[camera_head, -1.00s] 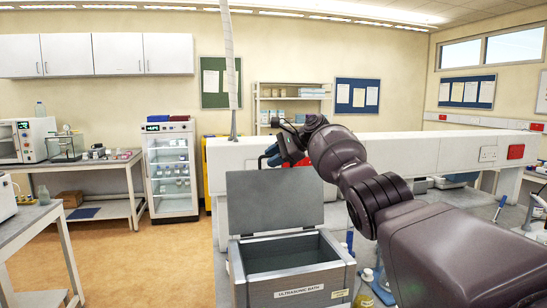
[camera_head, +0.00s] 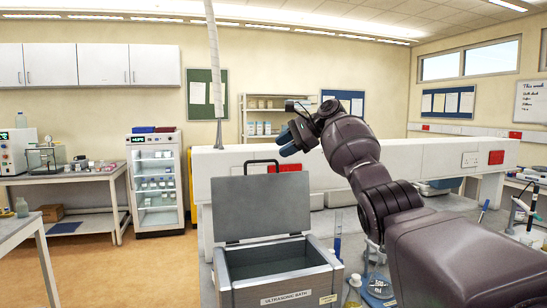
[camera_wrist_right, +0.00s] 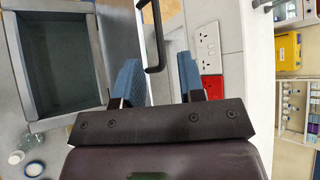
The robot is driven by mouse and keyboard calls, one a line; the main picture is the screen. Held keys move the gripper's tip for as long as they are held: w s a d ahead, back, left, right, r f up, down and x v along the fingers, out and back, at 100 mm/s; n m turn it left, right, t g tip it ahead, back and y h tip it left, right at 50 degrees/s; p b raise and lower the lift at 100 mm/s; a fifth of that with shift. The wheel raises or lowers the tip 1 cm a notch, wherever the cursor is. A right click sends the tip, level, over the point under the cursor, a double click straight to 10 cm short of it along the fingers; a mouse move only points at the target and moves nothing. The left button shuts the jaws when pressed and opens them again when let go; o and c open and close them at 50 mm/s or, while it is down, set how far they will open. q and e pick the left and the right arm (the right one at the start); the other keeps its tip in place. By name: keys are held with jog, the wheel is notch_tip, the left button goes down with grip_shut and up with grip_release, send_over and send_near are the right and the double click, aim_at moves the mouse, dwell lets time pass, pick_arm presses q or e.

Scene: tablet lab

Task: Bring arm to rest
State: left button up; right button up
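My right arm reaches in from the right in the head view. Its gripper (camera_head: 290,140) is raised in front of the white bench divider, above and right of the bath's lid handle. In the right wrist view its two blue fingers (camera_wrist_right: 160,82) stand apart with nothing held between them. The grey ultrasonic bath (camera_head: 283,294) stands below with its lid (camera_head: 268,207) upright and open. The black lid handle (camera_head: 262,163) shows behind the fingers in the wrist view (camera_wrist_right: 156,58), apart from them. My left gripper is in neither view.
The white bench divider (camera_head: 420,160) runs behind the bath, with sockets and red plates. Glassware, including a flask (camera_head: 352,292), stands right of the bath under my arm. A glass-door fridge (camera_head: 157,185) stands at the left. The air above the bath is clear.

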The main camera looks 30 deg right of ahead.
jog(key=shift+s+d+r, duration=0.3)
jog(key=shift+s+r, duration=0.05)
jog(key=shift+r, duration=0.05)
jog(key=shift+f, duration=0.15)
